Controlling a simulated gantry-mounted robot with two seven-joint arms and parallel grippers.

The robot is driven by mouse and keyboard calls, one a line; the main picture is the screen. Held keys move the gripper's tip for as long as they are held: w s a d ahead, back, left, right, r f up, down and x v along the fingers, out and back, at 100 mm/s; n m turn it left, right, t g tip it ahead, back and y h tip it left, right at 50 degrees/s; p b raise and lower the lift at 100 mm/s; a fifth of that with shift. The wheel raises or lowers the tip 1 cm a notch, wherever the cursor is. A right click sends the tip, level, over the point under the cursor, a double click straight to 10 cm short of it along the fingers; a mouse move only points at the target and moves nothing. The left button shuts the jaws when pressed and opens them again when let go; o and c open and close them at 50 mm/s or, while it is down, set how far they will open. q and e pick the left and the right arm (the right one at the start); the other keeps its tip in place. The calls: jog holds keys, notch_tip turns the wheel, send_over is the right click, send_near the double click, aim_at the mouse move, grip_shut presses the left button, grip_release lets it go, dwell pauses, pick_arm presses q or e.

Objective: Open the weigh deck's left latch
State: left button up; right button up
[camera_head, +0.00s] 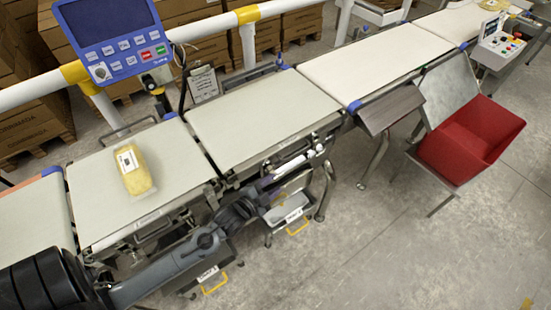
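The weigh deck (262,112) seems to be the pale belt section in the middle of the line, with blue corner caps. My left arm reaches in from the lower left, below the front edge of the belts. Its gripper (272,182) is at the deck's front side, under the belt edge, among metal brackets and a pale bar (290,166). The fingers are small and blend with this hardware, so their opening and any contact are unclear. I cannot make out the left latch for certain. My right gripper is not in view.
A yellow labelled pack (133,170) lies on the belt section to the left (90,195). A blue control panel (108,38) stands behind it. Drawers with yellow handles (297,228) sit below the deck. A red bin (470,138) stands at the right.

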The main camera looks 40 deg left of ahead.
pick_arm(q)
jog(key=s+d+r+p, duration=0.2)
jog(key=r+p, duration=0.5)
jog(key=r, duration=0.2)
jog(key=s+d+r+h+p, duration=0.1)
jog(key=s+d+r+p, duration=0.1)
jog(key=r+p, duration=0.6)
jog(key=s+d+r+g+p, duration=0.1)
jog(key=d+r+p, duration=0.3)
jog(key=r+p, duration=0.4)
notch_tip(320, 180, up, 2)
jog(key=shift+s+r, duration=0.1)
jog(key=shift+s, duration=0.5)
